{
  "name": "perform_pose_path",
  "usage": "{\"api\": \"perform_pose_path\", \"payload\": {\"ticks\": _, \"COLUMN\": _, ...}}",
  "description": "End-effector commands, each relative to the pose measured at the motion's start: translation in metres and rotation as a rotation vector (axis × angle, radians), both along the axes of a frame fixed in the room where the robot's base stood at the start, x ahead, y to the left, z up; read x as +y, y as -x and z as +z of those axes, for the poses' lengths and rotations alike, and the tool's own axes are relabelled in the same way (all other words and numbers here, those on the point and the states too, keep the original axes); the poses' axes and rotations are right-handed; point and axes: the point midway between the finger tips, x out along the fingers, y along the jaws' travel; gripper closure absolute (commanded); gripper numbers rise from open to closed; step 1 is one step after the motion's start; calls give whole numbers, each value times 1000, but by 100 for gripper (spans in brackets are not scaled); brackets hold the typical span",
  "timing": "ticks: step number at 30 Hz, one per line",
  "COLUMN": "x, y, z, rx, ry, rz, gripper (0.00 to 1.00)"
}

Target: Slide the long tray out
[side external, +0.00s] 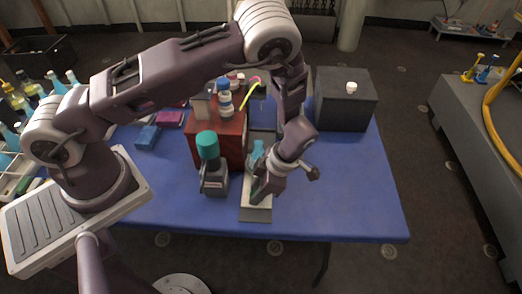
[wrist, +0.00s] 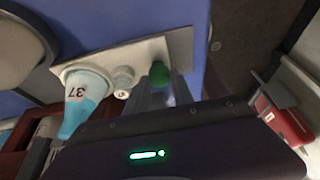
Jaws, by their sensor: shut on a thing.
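The long tray (side external: 255,214) is a narrow pale grey strip on the blue table, running from beside the red-brown box toward the near table edge. It also shows in the wrist view (wrist: 182,46). A light blue bottle marked 37 (wrist: 88,90) and a small white jar (wrist: 123,80) stand on it; the bottle also shows in the side view (side external: 258,150). My gripper (side external: 257,193) is low over the tray's near part. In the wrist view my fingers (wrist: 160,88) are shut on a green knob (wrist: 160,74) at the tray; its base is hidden.
A grey device with a teal top (side external: 208,150) stands close left of the tray. The red-brown box (side external: 205,148) carries several small containers. A dark grey box (side external: 345,103) stands at the back right. The table (side external: 345,190) is clear on the right.

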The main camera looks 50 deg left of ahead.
Motion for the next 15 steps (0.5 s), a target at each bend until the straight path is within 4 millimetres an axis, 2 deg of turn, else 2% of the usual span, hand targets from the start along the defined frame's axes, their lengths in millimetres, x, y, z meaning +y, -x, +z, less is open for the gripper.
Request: {"api": "perform_pose_path", "payload": {"ticks": 15, "x": -19, "y": 18, "z": 0, "rx": -2, "ry": 2, "rz": -2, "gripper": 98}}
